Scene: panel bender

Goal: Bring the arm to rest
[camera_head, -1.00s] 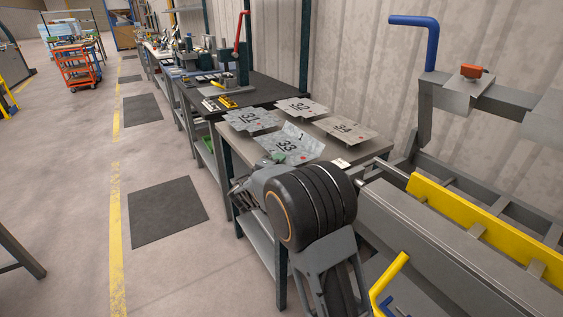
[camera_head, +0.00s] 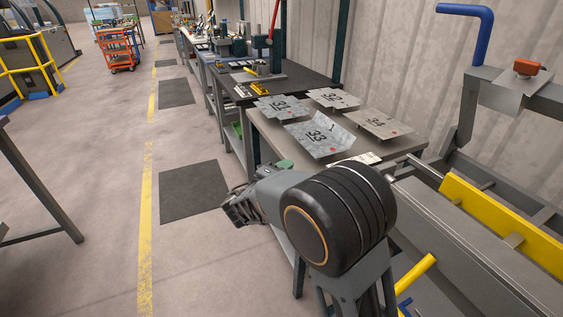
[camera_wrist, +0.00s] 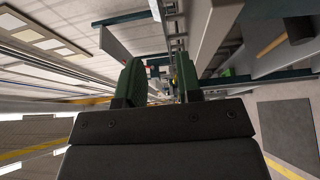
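My arm is bent, with its large dark joint (camera_head: 340,215) close in front of the camera. In the head view the fingertips are too small to judge.
Numbered sheet plates lie on the table, among them plate 33 (camera_head: 320,138) and plate 34 (camera_head: 376,124). The bender with its yellow bar (camera_head: 500,220) stands close on the right. A dark floor mat (camera_head: 180,192) and open floor lie left.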

